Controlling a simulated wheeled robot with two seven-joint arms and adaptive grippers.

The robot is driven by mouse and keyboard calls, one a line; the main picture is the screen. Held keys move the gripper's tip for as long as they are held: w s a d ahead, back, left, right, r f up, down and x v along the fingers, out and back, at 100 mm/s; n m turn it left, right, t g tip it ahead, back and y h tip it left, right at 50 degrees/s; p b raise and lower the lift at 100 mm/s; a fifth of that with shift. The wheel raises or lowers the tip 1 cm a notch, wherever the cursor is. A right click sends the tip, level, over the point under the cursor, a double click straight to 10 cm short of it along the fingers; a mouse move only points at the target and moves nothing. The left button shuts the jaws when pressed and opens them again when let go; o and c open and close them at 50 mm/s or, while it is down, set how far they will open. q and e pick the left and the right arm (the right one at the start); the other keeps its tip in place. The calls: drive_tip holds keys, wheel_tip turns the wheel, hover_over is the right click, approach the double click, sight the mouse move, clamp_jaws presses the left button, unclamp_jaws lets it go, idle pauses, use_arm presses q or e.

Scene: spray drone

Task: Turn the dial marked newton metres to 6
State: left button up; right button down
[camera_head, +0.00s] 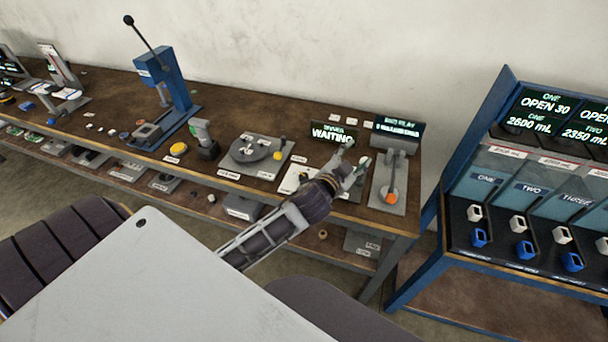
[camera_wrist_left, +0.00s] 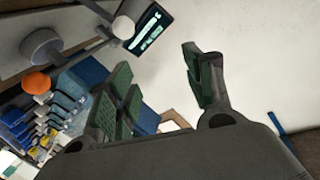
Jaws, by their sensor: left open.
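No marking for newton metres is readable in either view, so I cannot tell which part is the dial. A dark round disc on a grey plate (camera_head: 250,149) stands on the bench. A pale plate (camera_head: 293,179) is partly hidden by my left arm, just right of it. My left gripper (camera_head: 354,160) is open and empty, above the bench between the WAITING display (camera_head: 332,133) and a grey lever unit with an orange knob (camera_head: 391,197). In the left wrist view the open fingers (camera_wrist_left: 165,82) have nothing between them, and the orange knob (camera_wrist_left: 37,82) is at left. My right gripper is not in view.
A blue press (camera_head: 170,85) with a long lever stands at the bench's back left. A yellow button (camera_head: 178,149) and a grey-handled device (camera_head: 203,138) sit left of the disc. A blue dispenser rack (camera_head: 530,190) stands at right. A shelf runs below the bench.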

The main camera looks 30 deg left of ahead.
use_arm(q)
drive_tip(key=w+d+r+m+t+h, duration=0.2)
drive_tip(key=d+r+m+h, duration=0.8)
drive_tip(key=r, duration=0.2)
drive_tip(key=s+d+m+g+h, duration=0.5)
drive_tip(key=d+m+g+h, duration=0.25)
drive_tip(key=m+g, duration=0.5)
drive_tip(key=a+f+m+g+y, duration=0.55)
drive_tip(key=a+f+y, duration=0.35)
drive_tip(key=f, duration=0.3)
drive_tip(key=a+n+y, duration=0.2)
drive_tip(key=a+y, duration=0.7)
drive_tip(key=a, duration=1.4)
drive_tip(key=shift+w+a, duration=0.35)
drive_tip(key=shift+a, duration=0.05)
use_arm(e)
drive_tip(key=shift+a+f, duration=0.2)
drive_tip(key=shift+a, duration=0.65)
